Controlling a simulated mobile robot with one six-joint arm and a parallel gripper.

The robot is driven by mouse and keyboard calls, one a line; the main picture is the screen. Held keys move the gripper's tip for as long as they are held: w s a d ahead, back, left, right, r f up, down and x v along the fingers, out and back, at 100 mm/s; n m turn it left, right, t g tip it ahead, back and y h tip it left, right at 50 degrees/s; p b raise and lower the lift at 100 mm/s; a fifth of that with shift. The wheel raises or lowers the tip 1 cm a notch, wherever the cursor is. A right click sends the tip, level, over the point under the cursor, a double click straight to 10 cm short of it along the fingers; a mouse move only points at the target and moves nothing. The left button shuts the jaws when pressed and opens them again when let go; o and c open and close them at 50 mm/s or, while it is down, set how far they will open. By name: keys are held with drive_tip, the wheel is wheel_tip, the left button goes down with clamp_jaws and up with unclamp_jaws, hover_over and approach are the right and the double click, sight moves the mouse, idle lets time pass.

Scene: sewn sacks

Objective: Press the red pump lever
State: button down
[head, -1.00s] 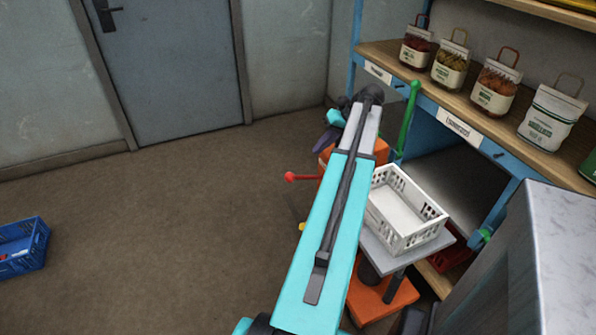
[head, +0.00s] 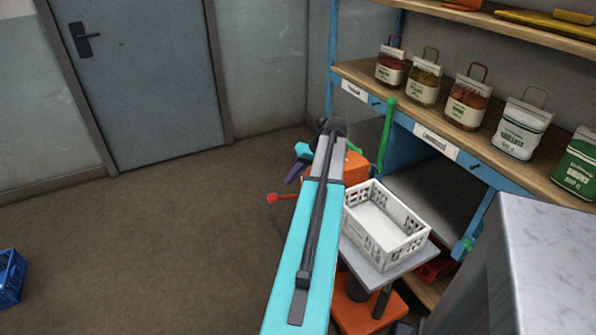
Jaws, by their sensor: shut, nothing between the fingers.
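The red pump lever (head: 272,198) shows as a red ball on a short red rod, sticking out to the left of my arm. The rod's other end is hidden behind my arm. It seems to belong to an orange lift, whose orange upper part (head: 356,168) and orange base (head: 365,308) show around my arm. My gripper (head: 295,173) is partly hidden by my arm; its dark purple fingers show beyond the arm, a little above and right of the red ball. They look apart from it in the picture; the depth between them is unclear. It is shut and empty.
A white crate (head: 420,243) stands on the lift's grey platform (head: 387,276). A grey cabinet (head: 535,250) is at right. A blue crate (head: 10,275) lies left; the floor between is clear.

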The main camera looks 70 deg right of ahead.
sight(276, 196)
drive_tip(key=shift+p+x, duration=0.5)
drive_tip(key=shift+x, duration=3.45)
drive_tip(key=shift+s+f, duration=0.15)
drive_tip(key=shift+f, duration=0.05)
